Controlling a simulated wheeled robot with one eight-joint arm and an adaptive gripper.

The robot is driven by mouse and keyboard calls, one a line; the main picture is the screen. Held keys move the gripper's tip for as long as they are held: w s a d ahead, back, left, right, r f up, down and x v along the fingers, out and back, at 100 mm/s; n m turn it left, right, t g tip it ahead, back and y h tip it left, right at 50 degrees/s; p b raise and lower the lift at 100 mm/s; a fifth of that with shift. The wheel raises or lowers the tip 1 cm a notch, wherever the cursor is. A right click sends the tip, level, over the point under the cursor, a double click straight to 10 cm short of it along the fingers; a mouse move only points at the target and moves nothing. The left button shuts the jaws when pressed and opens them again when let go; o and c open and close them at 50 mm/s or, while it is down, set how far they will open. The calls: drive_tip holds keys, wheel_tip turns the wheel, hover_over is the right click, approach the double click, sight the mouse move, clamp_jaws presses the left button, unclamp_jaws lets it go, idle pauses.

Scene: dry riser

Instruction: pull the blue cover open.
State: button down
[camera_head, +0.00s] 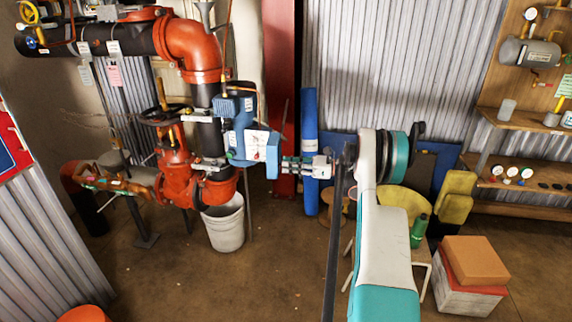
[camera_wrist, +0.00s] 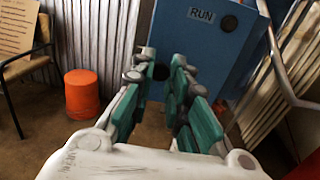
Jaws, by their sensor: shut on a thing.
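The blue cover (camera_head: 273,160) is on a blue box (camera_head: 241,108) beside the red pipework in the head view. A white sheet shows on its face. In the wrist view the blue cover (camera_wrist: 182,40) fills the upper middle, with a "RUN" label and a black round knob at its upper right. My gripper (camera_head: 283,165) reaches the cover from the right. In the wrist view my gripper (camera_wrist: 162,66) has its fingertips closed around a dark round knob (camera_wrist: 159,71) at the cover's lower left. How far the cover stands open is hard to tell.
Red and black pipes (camera_head: 190,50) stand left of the box, with a white bucket (camera_head: 225,222) below. A blue roll (camera_head: 309,130) and a red column (camera_head: 281,60) stand behind my gripper. An orange bucket (camera_wrist: 82,94) is on the floor. The middle floor is clear.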

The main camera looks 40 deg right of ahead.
idle(0.4)
drive_tip(key=c, duration=1.5)
unclamp_jaws()
drive_tip(key=shift+w, duration=0.1)
drive_tip(key=v, duration=1.2)
drive_tip(key=shift+d, duration=0.15)
drive_tip(key=shift+w, duration=0.1)
